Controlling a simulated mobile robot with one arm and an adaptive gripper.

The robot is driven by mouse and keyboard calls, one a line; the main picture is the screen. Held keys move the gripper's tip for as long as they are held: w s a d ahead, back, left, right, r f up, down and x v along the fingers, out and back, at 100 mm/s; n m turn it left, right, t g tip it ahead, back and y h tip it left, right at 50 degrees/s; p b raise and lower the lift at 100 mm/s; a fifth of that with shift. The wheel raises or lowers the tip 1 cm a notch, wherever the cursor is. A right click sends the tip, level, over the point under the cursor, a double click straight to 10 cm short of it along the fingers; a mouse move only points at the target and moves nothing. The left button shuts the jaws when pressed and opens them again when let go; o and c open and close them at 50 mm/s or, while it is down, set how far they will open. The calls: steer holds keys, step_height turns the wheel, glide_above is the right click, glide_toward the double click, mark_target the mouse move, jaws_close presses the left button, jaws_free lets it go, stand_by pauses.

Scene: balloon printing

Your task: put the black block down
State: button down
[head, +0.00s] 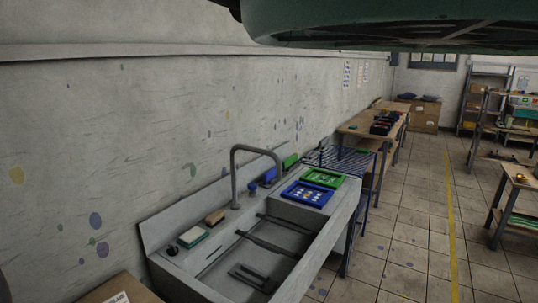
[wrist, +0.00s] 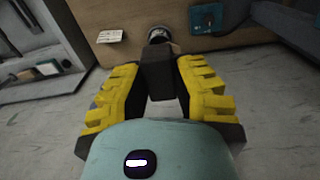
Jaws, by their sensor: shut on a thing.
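The black block (wrist: 157,74) shows in the wrist view as a dark, straight-sided piece between the tips of my two yellow-padded fingers. My gripper (wrist: 160,76) is shut on it. A dark round thing with a lighter top (wrist: 160,34) shows just beyond the block, and I cannot tell whether they touch. The block's underside is hidden. I do not make out my gripper or the held block in the head view.
Tiled floor (head: 405,240) lies open at right.

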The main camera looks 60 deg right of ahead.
step_height(320, 180, up, 26)
steer(key=p, duration=2.4)
steer(key=shift+p, duration=0.3)
steer(key=shift+d, duration=0.15)
